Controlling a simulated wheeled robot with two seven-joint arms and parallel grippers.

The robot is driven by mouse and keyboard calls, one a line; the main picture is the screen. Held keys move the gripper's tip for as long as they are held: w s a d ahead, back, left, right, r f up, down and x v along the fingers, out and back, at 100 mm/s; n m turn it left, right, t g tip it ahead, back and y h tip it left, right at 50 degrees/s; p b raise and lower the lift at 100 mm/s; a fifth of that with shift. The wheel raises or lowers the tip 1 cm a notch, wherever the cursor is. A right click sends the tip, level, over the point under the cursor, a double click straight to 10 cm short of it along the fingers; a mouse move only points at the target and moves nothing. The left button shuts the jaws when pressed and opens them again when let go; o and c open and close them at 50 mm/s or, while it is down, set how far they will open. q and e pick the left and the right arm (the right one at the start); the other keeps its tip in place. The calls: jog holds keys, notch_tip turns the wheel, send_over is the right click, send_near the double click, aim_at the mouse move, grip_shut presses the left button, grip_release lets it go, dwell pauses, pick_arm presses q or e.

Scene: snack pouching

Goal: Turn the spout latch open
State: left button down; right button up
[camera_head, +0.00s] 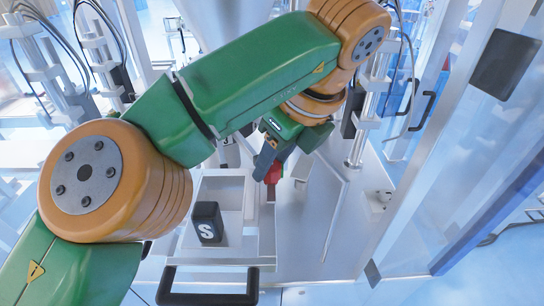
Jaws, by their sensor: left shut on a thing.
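My left gripper (266,160) reaches down from the end of the green and orange arm to the middle of the machine. It is shut on a small red piece (273,175), which looks like the handle of the spout latch. The fingers and the arm hide much of the latch, so I cannot tell its angle. The spout itself is hidden behind my arm, below the pale metal hopper (222,18). My right gripper is not in view.
A pale metal bin (262,246) below the gripper holds a black block (207,222) marked with a white S. A black bar handle (208,298) is at its front. Metal posts (369,90) stand on both sides. A clear panel frame (440,150) bounds the right.

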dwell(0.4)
pick_arm(q)
jog(key=shift+c, duration=2.1)
grip_release()
jog(key=shift+d, duration=0.1)
